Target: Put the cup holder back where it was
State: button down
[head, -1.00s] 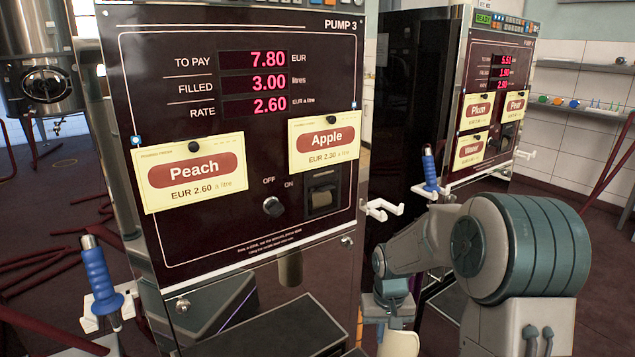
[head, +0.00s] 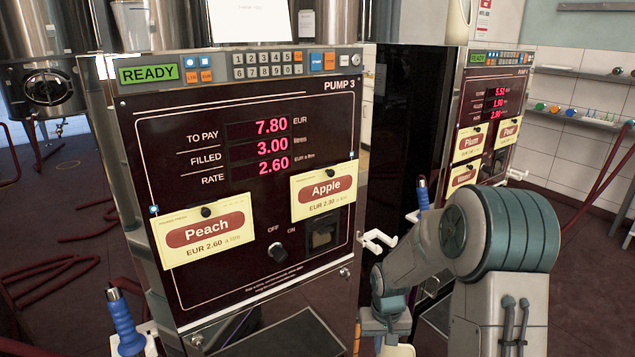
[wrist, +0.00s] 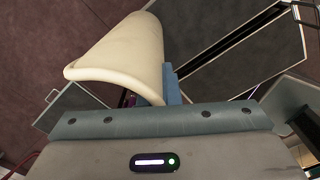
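A cream, curved, trough-like piece (wrist: 120,55), which looks like the cup holder, extends out from my gripper (wrist: 172,88) in the wrist view. One blue finger shows against its side; the other finger is hidden. The gripper appears shut on it. In the head view the cream piece (head: 397,350) shows only partly at the bottom edge, under my gripper (head: 388,322), which is low in front of pump 3's right side. Pump 3 (head: 225,290) has a white two-pronged bracket (head: 378,241) on its right side, with nothing on it.
A blue-handled nozzle (head: 125,325) sits in a white bracket left of pump 3. Another blue handle (head: 422,195) stands beside the second pump (head: 490,100) at right. Dark red hoses (head: 60,290) lie on the floor at left. A wall shelf (head: 580,115) is behind.

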jog(key=shift+s+a+r+p, duration=0.1)
jog(key=shift+s+r+p, duration=0.1)
jog(key=shift+r+p, duration=0.85)
jog(key=shift+s+d+r+p, duration=0.15)
jog(key=shift+r+p, duration=0.55)
jog(key=shift+p, duration=0.65)
jog(key=shift+s+a+r+p, duration=0.2)
jog(key=shift+r+p, duration=0.65)
jog(key=shift+p, duration=0.35)
